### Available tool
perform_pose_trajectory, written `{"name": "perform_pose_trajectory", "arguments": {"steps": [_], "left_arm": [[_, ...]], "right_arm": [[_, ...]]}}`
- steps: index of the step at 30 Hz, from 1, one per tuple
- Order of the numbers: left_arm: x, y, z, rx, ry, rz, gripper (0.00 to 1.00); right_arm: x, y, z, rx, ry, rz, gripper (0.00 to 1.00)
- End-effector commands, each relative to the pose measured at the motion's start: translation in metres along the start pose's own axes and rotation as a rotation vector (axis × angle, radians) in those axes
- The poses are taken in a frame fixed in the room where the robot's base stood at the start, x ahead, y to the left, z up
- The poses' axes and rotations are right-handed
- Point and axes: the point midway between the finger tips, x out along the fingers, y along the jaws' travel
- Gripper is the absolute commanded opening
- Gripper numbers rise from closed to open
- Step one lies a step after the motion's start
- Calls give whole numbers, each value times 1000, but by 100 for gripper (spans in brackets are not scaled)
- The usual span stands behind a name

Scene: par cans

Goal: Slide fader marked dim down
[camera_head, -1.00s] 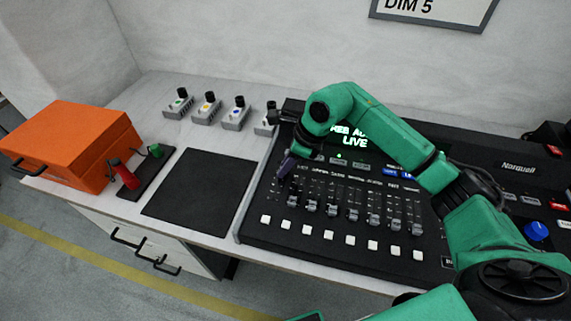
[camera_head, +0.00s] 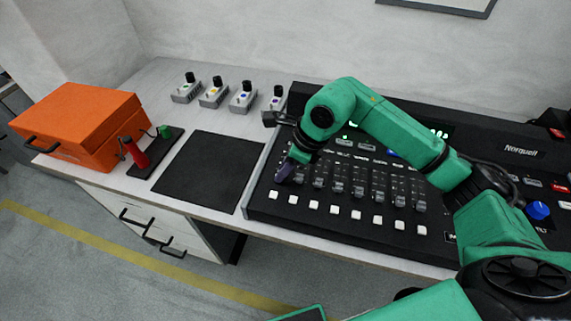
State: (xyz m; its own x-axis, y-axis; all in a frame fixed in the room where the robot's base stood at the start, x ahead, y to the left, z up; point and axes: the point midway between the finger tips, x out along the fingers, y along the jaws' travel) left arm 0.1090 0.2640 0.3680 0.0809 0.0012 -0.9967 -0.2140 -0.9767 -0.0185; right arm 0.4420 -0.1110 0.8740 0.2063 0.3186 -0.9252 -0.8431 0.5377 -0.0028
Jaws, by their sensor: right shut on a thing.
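The black lighting console (camera_head: 262,208) lies on the bench, with a row of faders (camera_head: 358,189) above a row of white buttons (camera_head: 337,210). The fader labels are too small to read, so I cannot tell which is marked dim. My right gripper (camera_head: 283,173) points down at the leftmost fader of the row and is shut on its knob, which the fingers hide. The green right arm covers part of the console's screen. My left gripper is not in view; a green piece at the bottom edge is mine.
A black mat (camera_head: 208,170) lies left of the console. An orange case (camera_head: 78,122) and a small stand with a red-handled tool (camera_head: 134,153) are further left. Several small grey boxes with knobs (camera_head: 243,97) stand behind the mat. A blue knob (camera_head: 538,210) is at the console's right.

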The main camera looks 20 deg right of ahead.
Motion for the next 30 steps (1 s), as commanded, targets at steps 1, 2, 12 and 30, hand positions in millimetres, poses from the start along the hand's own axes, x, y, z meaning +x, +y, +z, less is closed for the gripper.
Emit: {"name": "perform_pose_trajectory", "arguments": {"steps": [1, 2, 12, 30], "left_arm": [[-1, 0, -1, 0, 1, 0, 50], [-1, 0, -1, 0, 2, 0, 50], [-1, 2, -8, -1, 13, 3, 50], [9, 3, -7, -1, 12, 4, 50]], "right_arm": [[-1, 3, 2, -4, -7, 6, 0], [-1, 3, 3, -4, -7, 7, 0], [0, 2, 2, -3, -5, 7, 57], [-85, 1, 1, -5, -6, -1, 57]]}}
